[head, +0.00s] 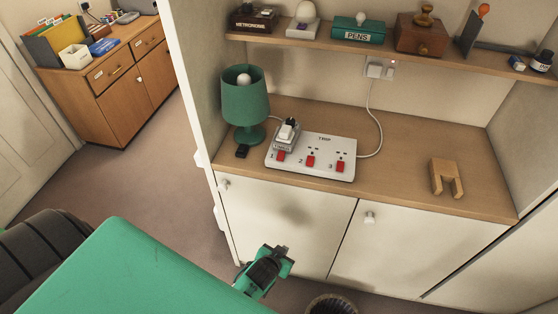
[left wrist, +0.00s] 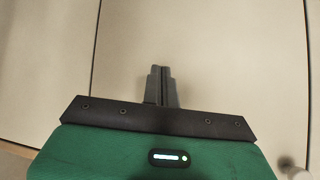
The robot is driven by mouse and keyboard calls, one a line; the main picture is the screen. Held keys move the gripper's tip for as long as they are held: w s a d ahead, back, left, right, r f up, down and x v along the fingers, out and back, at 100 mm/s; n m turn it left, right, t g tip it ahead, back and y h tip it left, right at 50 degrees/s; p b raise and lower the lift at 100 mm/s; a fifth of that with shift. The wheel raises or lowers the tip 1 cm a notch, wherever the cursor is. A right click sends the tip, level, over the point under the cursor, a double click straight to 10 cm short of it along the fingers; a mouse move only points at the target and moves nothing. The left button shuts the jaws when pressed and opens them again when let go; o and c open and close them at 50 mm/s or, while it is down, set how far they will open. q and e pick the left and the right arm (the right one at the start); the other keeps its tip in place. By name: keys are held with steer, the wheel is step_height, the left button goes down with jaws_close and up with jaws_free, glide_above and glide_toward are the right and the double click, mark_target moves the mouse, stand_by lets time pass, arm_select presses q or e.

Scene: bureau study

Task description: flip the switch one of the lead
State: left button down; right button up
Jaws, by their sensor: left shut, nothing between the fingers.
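The white extension lead (head: 318,150) lies on the wooden desk top, marked 1, 2 and 3 beside its red switches. Switch one (head: 280,156) is the leftmost, in front of a plug with a label in the first socket. Switch two (head: 310,161) and switch three (head: 340,166) sit to its right. My left gripper (head: 281,250) is below the desk top, in front of the white cupboard doors, apart from the lead. In the left wrist view its fingers (left wrist: 161,86) are shut with nothing between them, facing the doors. My right gripper is not in view.
A green lamp (head: 246,100) stands left of the lead, with a small black object (head: 241,152) near its base. A wooden stand (head: 446,178) is at the right. A shelf (head: 420,54) hangs above. A bin (head: 332,305) is on the floor.

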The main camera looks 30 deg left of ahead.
arm_select(q)
steer(key=w+a+r+n+t+y+b, duration=0.1)
steer(key=w+r+t, duration=0.15)
steer(key=r, duration=0.55)
steer(key=w+a+r+n+t+b, duration=0.1)
steer(key=w+r, duration=0.2)
steer(key=r, duration=0.6)
steer(key=n+t+y+b, duration=0.2)
steer(key=t+y, duration=0.1)
glide_toward(282, 147)
steer(key=s+d+r, duration=0.1)
steer(key=s+r, duration=0.3)
steer(key=r, duration=0.1)
steer(key=shift+s+f, duration=0.2)
steer(key=p+x, duration=0.3)
steer(key=x, duration=0.7)
steer(key=shift+r, duration=0.1)
steer(key=f, duration=0.3)
steer(key=shift+w+p, duration=0.25)
steer(key=shift+p, duration=0.05)
steer(key=shift+f, duration=0.65)
